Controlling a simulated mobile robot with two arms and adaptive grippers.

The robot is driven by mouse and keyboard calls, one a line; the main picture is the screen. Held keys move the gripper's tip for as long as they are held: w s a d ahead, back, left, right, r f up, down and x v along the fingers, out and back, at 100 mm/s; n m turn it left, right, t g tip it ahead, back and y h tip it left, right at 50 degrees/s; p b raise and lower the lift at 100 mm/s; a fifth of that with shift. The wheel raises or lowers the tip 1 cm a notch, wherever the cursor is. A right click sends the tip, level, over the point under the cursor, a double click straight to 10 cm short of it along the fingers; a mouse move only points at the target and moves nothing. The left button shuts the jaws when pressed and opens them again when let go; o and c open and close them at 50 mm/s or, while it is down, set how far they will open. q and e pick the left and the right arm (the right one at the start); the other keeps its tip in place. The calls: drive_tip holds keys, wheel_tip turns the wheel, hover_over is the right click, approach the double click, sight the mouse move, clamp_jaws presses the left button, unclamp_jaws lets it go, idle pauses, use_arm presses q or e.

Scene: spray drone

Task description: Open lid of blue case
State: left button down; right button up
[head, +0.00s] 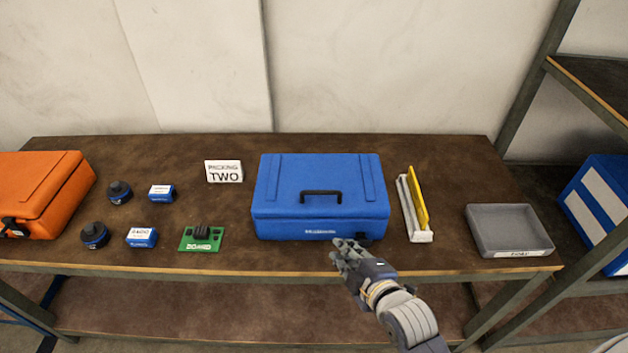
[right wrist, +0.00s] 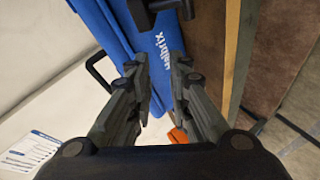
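The blue case (head: 320,190) stands shut in the middle of the workbench, with a black handle (head: 320,196) on its lid. My right gripper (head: 349,245) is at the lower right of the case's front face, beside a dark latch (head: 364,241). In the right wrist view the fingers (right wrist: 158,92) are apart with nothing between them. The case's blue front (right wrist: 150,45) and a black latch (right wrist: 162,8) show beyond them. I cannot tell whether the fingers touch the case. My left gripper is not in view.
The brown workbench (head: 290,258) also holds an orange case (head: 40,190), a green board (head: 202,240), small blue boxes, dark round parts and a white sign (head: 224,171). Right of the case are a yellow and white holder (head: 415,205) and a grey tray (head: 508,230).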

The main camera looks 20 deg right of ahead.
sight(323, 194)
drive_tip(key=w+r+n+t, duration=0.3)
drive_tip(key=r+n, duration=0.1)
drive_tip(key=r, duration=0.3)
drive_tip(key=x, duration=0.3)
drive_tip(key=p+x, duration=0.1)
drive_tip(key=x, duration=0.2)
drive_tip(key=p+x, duration=0.1)
drive_tip(key=x, duration=0.2)
drive_tip(key=shift+w+a+r, duration=0.2)
drive_tip(key=shift+w+r, duration=0.15)
drive_tip(key=shift+w, duration=0.05)
drive_tip(key=shift+w+a+f, duration=0.15)
drive_tip(key=shift+w, duration=0.55)
clamp_jaws()
